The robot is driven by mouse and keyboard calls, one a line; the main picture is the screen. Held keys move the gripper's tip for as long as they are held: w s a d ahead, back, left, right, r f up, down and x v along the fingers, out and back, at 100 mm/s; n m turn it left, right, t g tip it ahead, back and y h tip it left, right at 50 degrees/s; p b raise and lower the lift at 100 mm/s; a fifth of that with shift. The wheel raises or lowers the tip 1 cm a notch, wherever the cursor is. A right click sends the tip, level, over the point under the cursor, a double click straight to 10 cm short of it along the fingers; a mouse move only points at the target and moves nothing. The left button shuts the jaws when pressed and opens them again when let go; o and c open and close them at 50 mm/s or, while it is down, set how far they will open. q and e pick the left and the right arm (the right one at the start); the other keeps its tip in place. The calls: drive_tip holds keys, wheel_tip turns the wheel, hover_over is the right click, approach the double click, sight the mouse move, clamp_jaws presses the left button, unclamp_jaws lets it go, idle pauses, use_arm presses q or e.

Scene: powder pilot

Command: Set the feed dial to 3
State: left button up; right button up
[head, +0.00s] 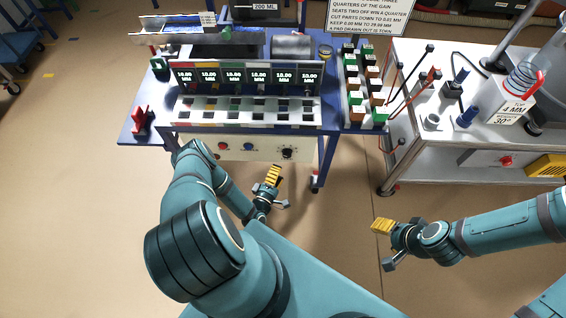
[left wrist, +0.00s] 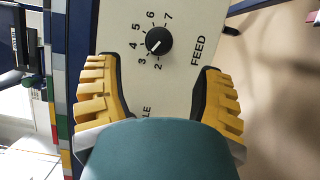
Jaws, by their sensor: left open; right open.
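The feed dial (head: 288,153) is a black round knob on the cream front panel (head: 240,153) under the machine. My left gripper (head: 274,188) is below the panel in the head view. In its wrist view, its yellow fingers (left wrist: 157,70) are open on either side, short of the dial and not touching it. My right gripper (head: 381,244) is open and empty over the floor.
A steel cart (head: 455,140) with tools stands at right. A red clamp-like object (head: 141,119) is at left. The floor in front is clear.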

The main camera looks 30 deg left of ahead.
use_arm(q)
drive_tip(key=s, duration=0.3)
drive_tip(key=shift+s+d, duration=0.2)
drive_tip(key=shift+d, duration=0.1)
idle(0.3)
drive_tip(key=w+d+r+m+g+h, duration=0.6)
drive_tip(key=w+d+r+m+g, duration=0.1)
drive_tip(key=w+d+m, duration=0.25)
drive_tip(key=s+d+r+m+g, duration=0.9)
drive_tip(key=s+d+r, duration=0.1)
drive_tip(key=s+r, duration=0.4)
drive_tip(key=shift+d+r+h, duration=0.25)
drive_tip(key=shift+r+h, duration=0.05)
drive_tip(key=shift+h, duration=0.1)
